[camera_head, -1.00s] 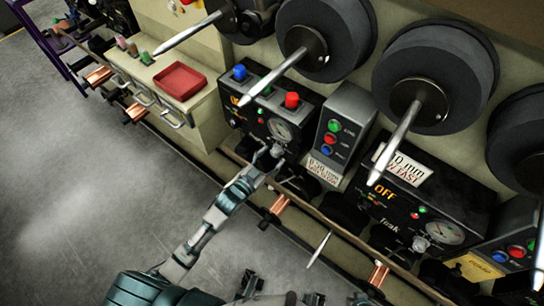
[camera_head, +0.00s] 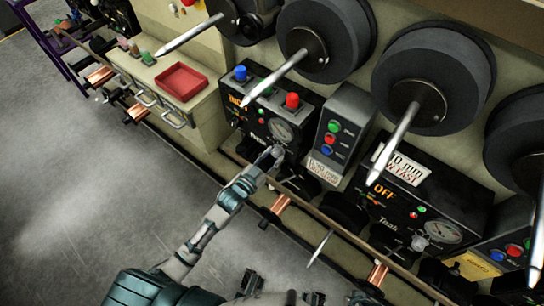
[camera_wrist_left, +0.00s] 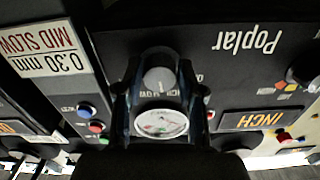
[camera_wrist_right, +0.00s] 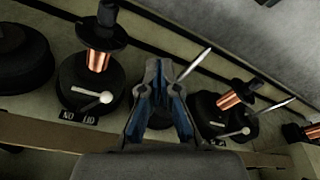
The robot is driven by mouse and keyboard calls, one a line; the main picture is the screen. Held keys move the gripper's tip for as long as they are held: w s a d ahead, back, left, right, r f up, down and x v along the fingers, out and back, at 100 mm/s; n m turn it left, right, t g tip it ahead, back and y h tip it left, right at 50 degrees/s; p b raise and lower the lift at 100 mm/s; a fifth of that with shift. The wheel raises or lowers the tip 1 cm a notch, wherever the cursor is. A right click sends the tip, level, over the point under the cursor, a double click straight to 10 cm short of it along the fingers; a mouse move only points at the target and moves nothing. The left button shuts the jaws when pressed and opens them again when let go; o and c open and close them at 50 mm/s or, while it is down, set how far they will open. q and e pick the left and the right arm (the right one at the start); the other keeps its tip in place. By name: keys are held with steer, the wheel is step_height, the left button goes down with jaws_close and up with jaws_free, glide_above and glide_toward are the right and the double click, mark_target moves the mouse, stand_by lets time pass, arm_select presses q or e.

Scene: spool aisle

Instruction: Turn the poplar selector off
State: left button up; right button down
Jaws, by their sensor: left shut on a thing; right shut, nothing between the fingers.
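The Poplar panel (camera_wrist_left: 215,75) is a black box with its name upside down in the left wrist view. Its amber display (camera_wrist_left: 250,120) reads INCH. The round grey selector knob (camera_wrist_left: 158,80) sits between the fingers of my left gripper (camera_wrist_left: 158,68), which is shut on it. A white gauge (camera_wrist_left: 160,123) shows just beside the knob. In the head view my left gripper (camera_head: 272,155) reaches the lower edge of the same panel (camera_head: 262,125) and hides the knob. My right gripper (camera_wrist_right: 158,66) is shut and empty, away from the panel.
A neighbouring panel (camera_head: 420,215) shows OFF. A small button box (camera_head: 342,130) stands between the panels. Large dark spools with pale pointed spindles (camera_head: 400,140) jut out above. A red tray (camera_head: 182,82) lies on the bench at left. A long rail (camera_head: 330,222) runs below the panels.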

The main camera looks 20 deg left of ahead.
arm_select(q)
steer(key=n+p, duration=0.3)
steer(key=shift+r+n+p, duration=0.25)
steer(key=shift+n+p, duration=0.05)
steer(key=shift+n, duration=0.1)
steer(key=n+p, duration=0.2)
steer(key=n, duration=0.2)
steer(key=shift+f+n+p, duration=0.1)
steer(key=shift+n+p, duration=0.35)
steer(key=shift+n, duration=0.45)
arm_select(e)
steer(key=s+f, duration=0.3)
steer(key=f, duration=1.4)
steer(key=shift+d+f+g, duration=0.15)
steer(key=shift+f+g, duration=0.15)
steer(key=shift+s, duration=0.1)
arm_select(q)
steer(key=o, duration=1.1)
steer(key=shift+o, duration=0.2)
steer(key=shift+f, duration=0.1)
steer(key=shift+s, duration=0.1)
steer(key=v, duration=1.2)
